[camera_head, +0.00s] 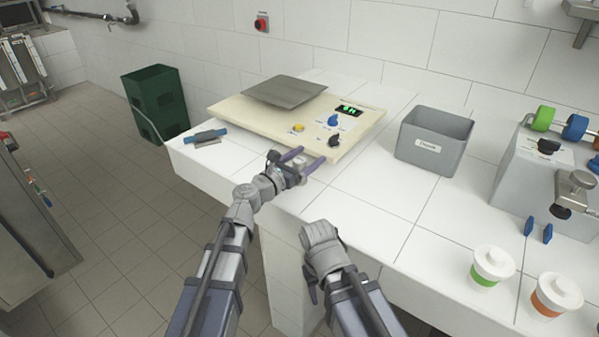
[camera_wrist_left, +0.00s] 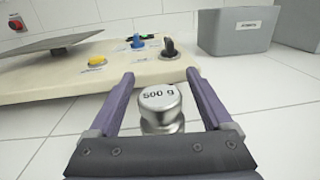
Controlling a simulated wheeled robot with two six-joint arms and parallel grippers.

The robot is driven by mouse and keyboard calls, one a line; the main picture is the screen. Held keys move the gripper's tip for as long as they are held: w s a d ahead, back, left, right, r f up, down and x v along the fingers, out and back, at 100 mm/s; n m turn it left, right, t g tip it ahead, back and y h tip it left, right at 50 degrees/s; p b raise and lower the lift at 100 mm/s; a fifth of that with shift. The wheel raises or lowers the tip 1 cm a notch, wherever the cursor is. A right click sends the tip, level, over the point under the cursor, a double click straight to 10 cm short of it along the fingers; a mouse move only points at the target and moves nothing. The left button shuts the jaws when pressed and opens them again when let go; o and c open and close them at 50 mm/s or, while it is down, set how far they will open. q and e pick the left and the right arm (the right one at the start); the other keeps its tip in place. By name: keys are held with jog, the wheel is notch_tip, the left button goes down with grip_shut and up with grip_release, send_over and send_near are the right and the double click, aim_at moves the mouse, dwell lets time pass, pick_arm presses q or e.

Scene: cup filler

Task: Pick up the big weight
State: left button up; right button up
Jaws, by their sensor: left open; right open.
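A shiny metal weight (camera_wrist_left: 160,108) marked "500 g" stands upright on the white counter in the left wrist view. My left gripper (camera_wrist_left: 160,74) is open, with one purple finger on each side of the weight and visible gaps between. In the head view my left gripper (camera_head: 312,155) is low at the counter's front edge, before the cream scale (camera_head: 235,113); the weight is largely hidden there by the gripper. My right gripper (camera_head: 312,284) is open and empty, lower down in front of the counter, its fingers partly hidden by the wrist.
The scale, with knobs and a metal plate (camera_head: 285,91), stands just behind the left gripper. A grey bin (camera_head: 435,140) is to its right. A blue-handled tool (camera_head: 205,136) lies at left. Lidded cups (camera_head: 491,268) and a grey machine (camera_head: 535,175) stand at right.

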pick_arm(q)
grip_shut()
dwell(0.5)
dwell(0.3)
